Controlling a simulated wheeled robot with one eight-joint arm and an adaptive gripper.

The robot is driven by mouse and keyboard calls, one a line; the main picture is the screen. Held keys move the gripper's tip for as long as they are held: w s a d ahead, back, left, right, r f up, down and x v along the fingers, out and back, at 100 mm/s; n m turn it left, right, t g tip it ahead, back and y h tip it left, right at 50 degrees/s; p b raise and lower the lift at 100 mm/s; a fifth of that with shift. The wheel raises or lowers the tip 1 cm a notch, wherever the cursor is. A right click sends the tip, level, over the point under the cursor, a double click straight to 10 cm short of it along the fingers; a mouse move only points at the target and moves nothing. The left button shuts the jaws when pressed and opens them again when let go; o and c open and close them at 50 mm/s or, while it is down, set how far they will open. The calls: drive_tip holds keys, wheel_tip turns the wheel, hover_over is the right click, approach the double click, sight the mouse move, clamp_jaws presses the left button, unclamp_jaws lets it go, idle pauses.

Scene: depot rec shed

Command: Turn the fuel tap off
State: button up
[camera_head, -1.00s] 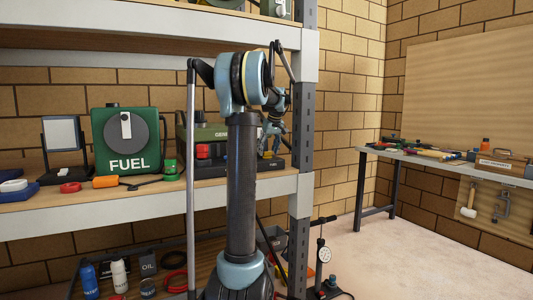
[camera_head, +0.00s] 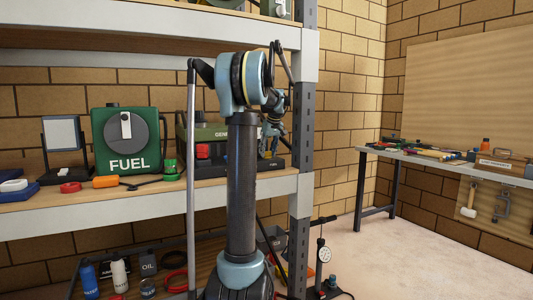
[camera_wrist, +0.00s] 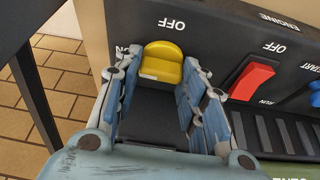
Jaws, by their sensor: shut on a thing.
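The fuel tap is a yellow knob (camera_wrist: 163,63) on the dark generator panel in the wrist view, where the picture is upside down. An OFF label stands above it in that picture, and a partly covered label, seemingly ON, is at its left. My gripper (camera_wrist: 158,80) has its two blue fingers on either side of the knob, shut on it. In the head view the generator (camera_head: 203,134) stands on the shelf, and my arm hides much of its front and the tap.
A red engine switch (camera_wrist: 252,81) and a blue start button (camera_wrist: 314,94) are beside the tap. A grey shelf post (camera_head: 303,120) stands close to the right of my arm. A green fuel can (camera_head: 126,140) sits left on the shelf (camera_head: 100,215).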

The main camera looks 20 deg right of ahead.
drive_tip(key=m, duration=0.2)
drive_tip(key=m+h, duration=0.1)
drive_tip(key=m, duration=0.1)
drive_tip(key=shift+a+h, duration=0.2)
drive_tip(key=shift+h, duration=0.1)
drive_tip(key=m+g+h, duration=0.1)
drive_tip(key=m, duration=0.3)
drive_tip(key=shift+w+a+m, duration=0.1)
drive_tip(key=shift+m, duration=0.2)
drive_tip(key=m, duration=0.2)
drive_tip(key=m+g+h, duration=0.1)
drive_tip(key=m, duration=0.1)
drive_tip(key=shift+w+m+g, duration=0.15)
drive_tip(key=shift+m+g, duration=0.15)
drive_tip(key=m+g, duration=0.1)
drive_tip(key=m, duration=0.3)
drive_tip(key=shift+w+a+h, duration=0.1)
drive_tip(key=shift+h, duration=0.3)
drive_tip(key=shift+g, duration=0.3)
drive_tip(key=o, duration=1.1)
drive_tip(key=shift+c, duration=0.2)
drive_tip(key=shift+m, duration=0.3)
